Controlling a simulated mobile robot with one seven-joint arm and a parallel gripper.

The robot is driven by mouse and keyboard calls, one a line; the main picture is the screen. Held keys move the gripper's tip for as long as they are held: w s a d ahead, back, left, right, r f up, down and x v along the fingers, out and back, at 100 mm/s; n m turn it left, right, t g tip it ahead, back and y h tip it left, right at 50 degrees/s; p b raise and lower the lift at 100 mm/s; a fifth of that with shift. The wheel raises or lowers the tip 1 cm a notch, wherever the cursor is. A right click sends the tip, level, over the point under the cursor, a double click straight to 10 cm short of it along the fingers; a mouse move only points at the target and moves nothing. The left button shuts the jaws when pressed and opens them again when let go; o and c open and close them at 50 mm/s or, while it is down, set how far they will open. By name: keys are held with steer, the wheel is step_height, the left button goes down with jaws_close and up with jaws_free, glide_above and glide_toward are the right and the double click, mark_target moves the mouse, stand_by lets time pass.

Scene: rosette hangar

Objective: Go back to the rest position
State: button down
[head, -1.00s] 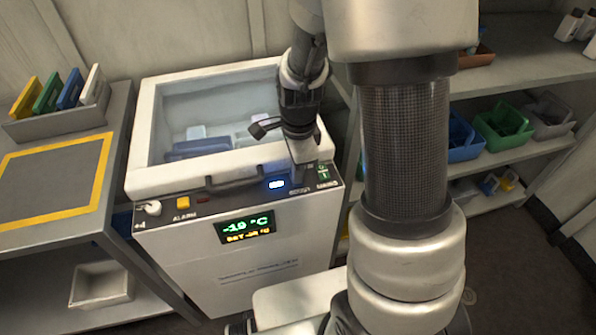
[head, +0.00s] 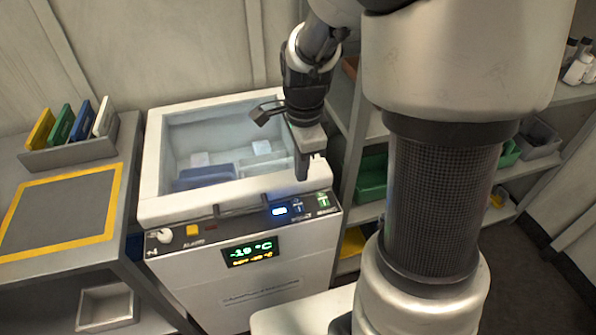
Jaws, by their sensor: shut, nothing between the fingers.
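My gripper (head: 302,175) points down at the front right rim of the white freezer chest (head: 180,212). It is shut with nothing between its fingers. I cannot tell whether it touches the rim or hangs above it. The chest stands open at the top, with a blue rack (head: 205,178) and pale items inside. Its front panel has an orange button (head: 193,231), a white knob (head: 165,236), a lit blue switch (head: 279,211) and a display (head: 250,251) reading about -19 °C. My arm covers much of the right side.
On the left, a grey bench has a yellow-framed mat (head: 62,208) and a holder (head: 72,153) with yellow, green, blue and white plates. A white bin (head: 106,307) sits below. On the right, shelves hold a green bin (head: 372,178) and white bottles (head: 578,68).

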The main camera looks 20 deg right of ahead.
steer(key=s+r+n+t+p, duration=0.1)
steer(key=s+r+n+p, duration=0.3)
steer(key=r, duration=0.5)
steer(key=s+a+r+n+t+p, duration=0.1)
steer(key=s+r+n+t+p, duration=0.1)
steer(key=s+r+n, duration=0.3)
steer(key=s+r+n+t+p, duration=0.1)
steer(key=s+r+n+p, duration=0.4)
steer(key=r+n, duration=0.4)
step_height(320, 180, up, 4)
steer(key=shift+a+r+t+p, duration=0.2)
steer(key=shift+a+t+p, duration=0.15)
steer(key=shift+t, duration=0.05)
